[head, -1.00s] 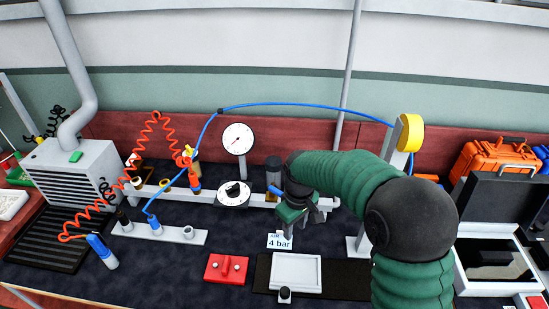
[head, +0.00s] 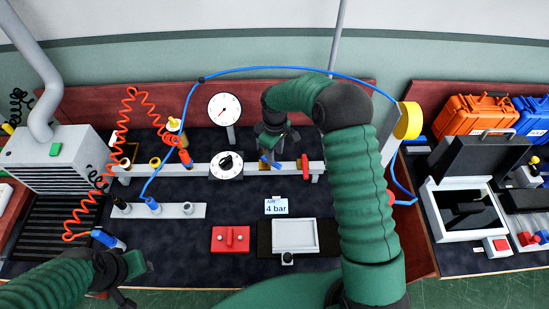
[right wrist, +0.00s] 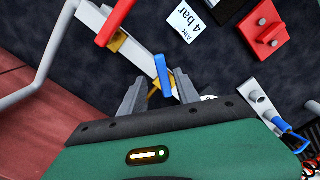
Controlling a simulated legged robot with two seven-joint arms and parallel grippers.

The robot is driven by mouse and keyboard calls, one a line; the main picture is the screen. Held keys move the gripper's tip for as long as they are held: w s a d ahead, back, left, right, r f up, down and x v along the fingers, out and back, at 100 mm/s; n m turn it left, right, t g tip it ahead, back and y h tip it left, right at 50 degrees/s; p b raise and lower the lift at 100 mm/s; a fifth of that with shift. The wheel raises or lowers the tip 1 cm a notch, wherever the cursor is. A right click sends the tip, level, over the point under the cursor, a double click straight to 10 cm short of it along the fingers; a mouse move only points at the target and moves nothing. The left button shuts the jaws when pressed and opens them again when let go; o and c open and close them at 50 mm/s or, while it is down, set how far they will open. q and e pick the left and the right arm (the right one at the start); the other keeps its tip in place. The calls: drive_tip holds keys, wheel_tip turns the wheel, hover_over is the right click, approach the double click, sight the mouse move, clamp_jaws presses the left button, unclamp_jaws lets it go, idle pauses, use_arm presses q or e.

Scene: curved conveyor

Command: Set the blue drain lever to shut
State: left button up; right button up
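The blue drain lever (right wrist: 161,75) sits on the pale pipe (right wrist: 145,58) in the right wrist view, over a brass fitting. My right gripper (right wrist: 160,92) is open, with one finger on each side of the lever and a visible gap to each. In the head view my right gripper (head: 272,146) is above the pipe and hides most of the lever. My left gripper (head: 122,285) is at the lower left, away from the lever; its fingers are too small and dark to judge.
A red lever (head: 305,167) stands on the same pipe close to the right. A black-knobbed dial (head: 226,165) and a gauge (head: 224,109) are to the left. The "AIR 4 bar" card (head: 276,206), red block (head: 230,239) and framed tray (head: 318,236) lie in front.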

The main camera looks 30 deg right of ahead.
sight(276, 163)
drive_tip(key=f, duration=0.1)
drive_tip(key=s+f, duration=0.1)
drive_tip(key=f, duration=0.1)
drive_tip(key=shift+f, duration=0.2)
drive_tip(key=shift+w+f, duration=0.15)
drive_tip(key=shift+w, duration=0.05)
clamp_jaws()
idle(1.1)
